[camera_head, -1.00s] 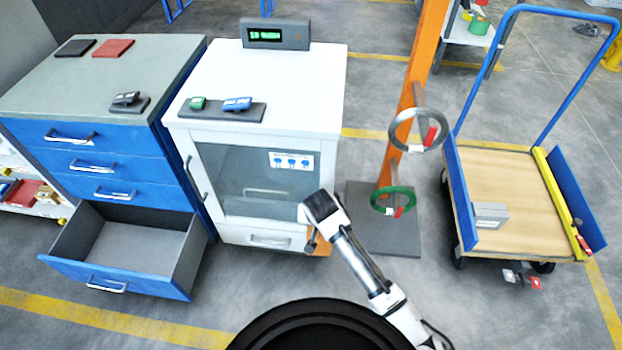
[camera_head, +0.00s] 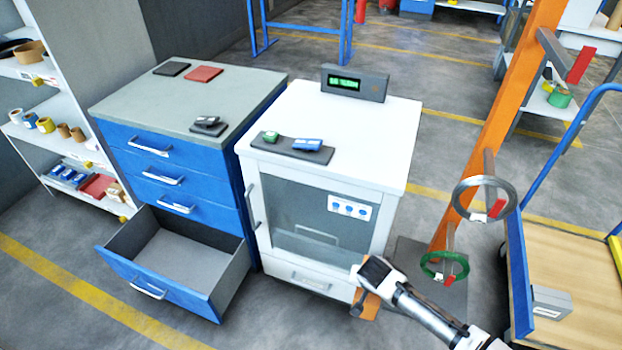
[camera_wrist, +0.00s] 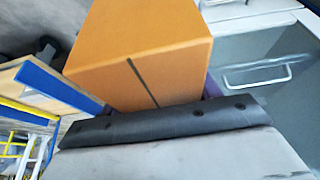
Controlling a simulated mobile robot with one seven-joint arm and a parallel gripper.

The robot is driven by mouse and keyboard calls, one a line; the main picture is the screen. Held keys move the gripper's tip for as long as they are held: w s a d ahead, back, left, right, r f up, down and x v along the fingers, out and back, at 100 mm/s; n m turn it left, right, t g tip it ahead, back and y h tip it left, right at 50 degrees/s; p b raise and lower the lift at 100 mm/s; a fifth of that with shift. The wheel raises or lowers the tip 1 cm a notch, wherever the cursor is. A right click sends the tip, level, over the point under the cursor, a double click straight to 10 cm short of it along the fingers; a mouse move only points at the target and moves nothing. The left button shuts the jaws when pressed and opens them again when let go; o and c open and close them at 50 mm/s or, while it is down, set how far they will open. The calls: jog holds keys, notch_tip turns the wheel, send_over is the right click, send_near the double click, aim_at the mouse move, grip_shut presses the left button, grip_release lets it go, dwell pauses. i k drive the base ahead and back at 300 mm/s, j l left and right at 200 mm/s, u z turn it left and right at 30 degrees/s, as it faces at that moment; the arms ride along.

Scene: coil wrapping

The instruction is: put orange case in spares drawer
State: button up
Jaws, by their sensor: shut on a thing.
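The orange case (camera_wrist: 135,50) is a box with a dark line down one face. It fills the top middle of the wrist view, held at my gripper (camera_wrist: 165,110). In the head view the case (camera_head: 368,306) shows partly behind my gripper (camera_head: 362,292), in front of the white cabinet's lower right. My gripper is shut on the case. The open bottom drawer (camera_head: 226,276) of the blue drawer unit (camera_head: 216,168) is to the left of my gripper and looks empty. I cannot read a label marking it as the spares drawer.
The white cabinet (camera_head: 395,128) with a glass door stands between the drawer unit and the orange post (camera_head: 487,150), which carries a grey coil (camera_head: 461,205) and a green coil (camera_head: 425,265). A cart (camera_head: 580,270) is at right. Floor in front of the open drawer is clear.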

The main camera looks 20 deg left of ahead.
aim_at(187, 259)
jog(key=j+z, duration=0.1)
jog(key=j, duration=0.45)
jog(key=k+j, duration=0.15)
jog(key=j, duration=0.4)
jog(key=j+z, duration=0.15)
jog(key=j, duration=0.4)
jog(key=k+j+z, duration=0.1)
jog(key=j, duration=0.45)
jog(key=k+j+z, duration=0.1)
jog(key=j, duration=0.4)
jog(key=k+j+z, duration=0.15)
jog(key=j, duration=0.35)
jog(key=j+z, duration=0.1)
jog(key=j, duration=0.4)
jog(key=k+j+z, duration=0.1)
jog(key=j, duration=0.35)
jog(key=k+j+z, duration=0.15)
jog(key=j, duration=0.35)
jog(key=k+j+z, duration=0.1)
jog(key=k+j, duration=0.2)
jog(key=k+j+z, duration=0.1)
jog(key=j, duration=0.45)
jog(key=k+j+z, duration=0.15)
jog(key=k+j, duration=0.15)
jog(key=j, duration=0.1)
